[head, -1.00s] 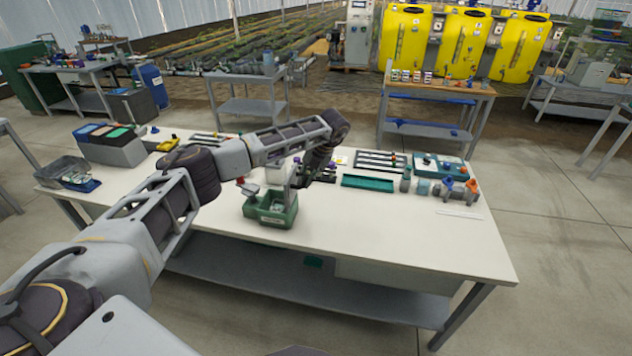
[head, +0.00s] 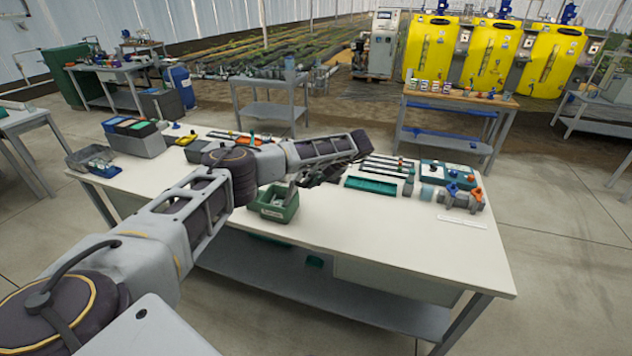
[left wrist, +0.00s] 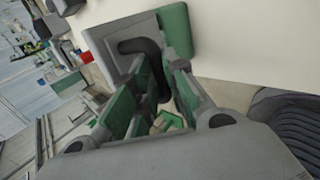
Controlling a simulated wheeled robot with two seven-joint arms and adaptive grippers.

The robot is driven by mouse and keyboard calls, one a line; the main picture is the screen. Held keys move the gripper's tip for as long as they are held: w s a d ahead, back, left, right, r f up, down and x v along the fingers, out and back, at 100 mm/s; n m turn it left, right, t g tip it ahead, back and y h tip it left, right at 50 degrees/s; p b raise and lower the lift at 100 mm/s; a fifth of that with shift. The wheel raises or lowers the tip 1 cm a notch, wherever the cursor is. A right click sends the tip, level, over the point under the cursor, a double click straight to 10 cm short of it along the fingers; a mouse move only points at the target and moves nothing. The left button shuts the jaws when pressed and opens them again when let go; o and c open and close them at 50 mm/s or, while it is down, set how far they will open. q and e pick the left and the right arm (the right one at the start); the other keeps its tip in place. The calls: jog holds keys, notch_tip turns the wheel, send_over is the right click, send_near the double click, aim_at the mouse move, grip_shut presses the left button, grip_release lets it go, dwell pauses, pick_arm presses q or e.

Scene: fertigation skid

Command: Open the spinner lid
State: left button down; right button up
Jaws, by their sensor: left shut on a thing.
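In the left wrist view my left gripper (left wrist: 150,88), with green-lined fingers, is shut around part of a dark curved handle (left wrist: 140,46). The handle lies over a grey panel (left wrist: 104,42) with a green block (left wrist: 178,30) beside it; I take this to be the spinner and its lid, but the fingers hide much of it. How far the lid is open I cannot tell. In the head view my left arm reaches across the bench, and the gripper's fingertips are hidden behind it, near a small green labelled box (head: 276,208). My right gripper is in neither view.
The white bench (head: 400,240) is clear at its front right. A teal tray (head: 370,185), a teal box (head: 447,174) and orange and blue valve fittings (head: 462,196) stand at right. Grey bins (head: 137,143) and a grey tray (head: 92,158) stand at left.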

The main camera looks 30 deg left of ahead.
pick_arm(q)
jog(key=shift+s+d+f, duration=0.15)
jog(key=shift+s+f, duration=0.25)
jog(key=shift+f, duration=0.3)
jog(key=c, duration=1.7)
grip_release()
jog(key=shift+w+f, duration=0.1)
jog(key=shift+w, duration=0.05)
jog(key=shift+d, duration=0.1)
jog(key=v, duration=1.2)
jog(key=shift+w+r, duration=0.35)
jog(key=shift+r, duration=0.05)
jog(key=shift+d, duration=0.1)
